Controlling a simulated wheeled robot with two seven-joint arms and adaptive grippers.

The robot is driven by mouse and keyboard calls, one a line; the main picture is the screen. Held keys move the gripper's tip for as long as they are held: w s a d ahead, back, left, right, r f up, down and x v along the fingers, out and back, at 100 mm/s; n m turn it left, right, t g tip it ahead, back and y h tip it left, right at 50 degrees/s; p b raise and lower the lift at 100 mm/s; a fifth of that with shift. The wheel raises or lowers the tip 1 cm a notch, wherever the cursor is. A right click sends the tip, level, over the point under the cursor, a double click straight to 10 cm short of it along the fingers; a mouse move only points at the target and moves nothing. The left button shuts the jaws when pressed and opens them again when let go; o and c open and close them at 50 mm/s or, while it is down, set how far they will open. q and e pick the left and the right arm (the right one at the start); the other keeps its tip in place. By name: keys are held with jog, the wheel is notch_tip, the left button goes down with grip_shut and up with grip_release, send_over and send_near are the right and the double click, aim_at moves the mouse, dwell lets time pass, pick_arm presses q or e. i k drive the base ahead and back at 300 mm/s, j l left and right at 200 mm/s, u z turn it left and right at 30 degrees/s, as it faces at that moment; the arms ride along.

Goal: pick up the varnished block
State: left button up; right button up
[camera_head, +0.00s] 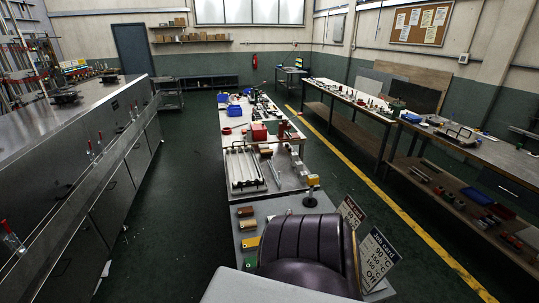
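Several small blocks lie in a column at the left edge of the near end of the long central bench (275,209). From far to near they are a brown block (245,211), a tan-brown block (248,225), a yellow block (250,242) and a green block (249,263). They are too small for me to tell which one is varnished; the two brown ones look wood-coloured. Neither of my grippers shows in the head view, so nothing is seen held or touched.
A dark purple padded seat back (310,245) stands at the near end, hiding part of the bench. Beside it are two printed signs (378,257). A metal rack (243,168) lies farther along. Steel cabinets (112,192) line the left; open floor (180,210) lies between.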

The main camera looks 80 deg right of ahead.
aim_at(248, 225)
jog(key=z, duration=2.2)
jog(key=j+z, duration=0.3)
jog(key=j, duration=0.3)
jog(key=j+z, duration=0.35)
jog(key=j, duration=0.25)
jog(key=i+j+z, duration=0.45)
jog(key=j, duration=0.2)
jog(key=j+z, duration=0.2)
jog(key=j, duration=0.15)
jog(key=i, duration=0.05)
